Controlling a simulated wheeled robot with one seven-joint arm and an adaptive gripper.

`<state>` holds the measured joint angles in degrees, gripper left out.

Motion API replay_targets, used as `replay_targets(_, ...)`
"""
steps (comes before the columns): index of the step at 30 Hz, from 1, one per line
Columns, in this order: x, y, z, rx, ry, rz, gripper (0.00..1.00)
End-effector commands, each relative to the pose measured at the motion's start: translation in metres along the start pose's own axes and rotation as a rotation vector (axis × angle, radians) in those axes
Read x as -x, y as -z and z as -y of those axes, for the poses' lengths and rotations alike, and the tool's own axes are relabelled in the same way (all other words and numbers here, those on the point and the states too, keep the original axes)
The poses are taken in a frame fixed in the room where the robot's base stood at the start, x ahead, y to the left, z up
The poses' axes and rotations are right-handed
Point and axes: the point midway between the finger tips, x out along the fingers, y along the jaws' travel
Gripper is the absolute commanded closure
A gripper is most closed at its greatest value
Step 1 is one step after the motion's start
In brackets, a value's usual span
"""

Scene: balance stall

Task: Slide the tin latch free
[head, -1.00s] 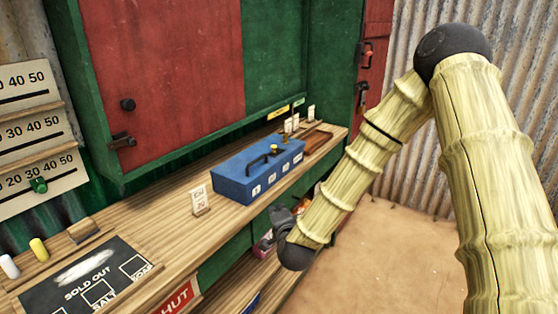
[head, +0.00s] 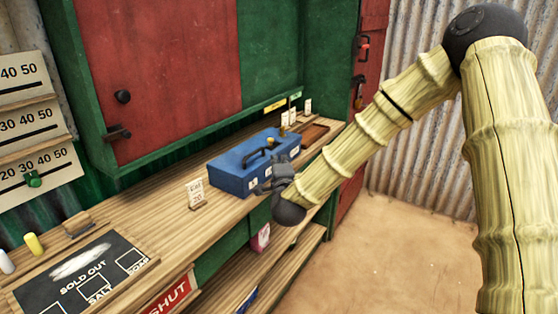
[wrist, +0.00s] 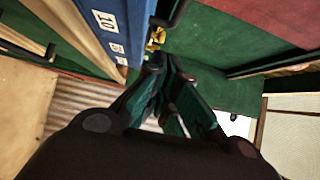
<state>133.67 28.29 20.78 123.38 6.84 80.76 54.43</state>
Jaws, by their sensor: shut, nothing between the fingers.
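The tin is a blue box (head: 232,180) with a dark handle on its lid, standing on the wooden counter (head: 150,225). Small white labels run along its front; one reads 10 in the wrist view, where the tin (wrist: 118,45) lies at the upper left. A small brass piece, apparently the latch (wrist: 155,38), shows beside the tin, just beyond my fingertips. My gripper (head: 266,186) is at the tin's front, covering part of it in the head view. In the wrist view my gripper (wrist: 165,65) is shut and empty. Whether it touches the tin I cannot tell.
A price card (head: 195,194) stands left of the tin, and a brown tray (head: 315,133) lies beyond it. A sold-out board (head: 85,275) is at the near left. Red and green shutters (head: 170,75) rise behind. The counter between board and card is clear.

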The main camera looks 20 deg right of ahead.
Motion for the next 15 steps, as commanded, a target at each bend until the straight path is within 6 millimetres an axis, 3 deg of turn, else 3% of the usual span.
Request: replay_targets(15, -0.085, 0.000, 0.001, 0.001, 0.001, 0.000, 1.00)
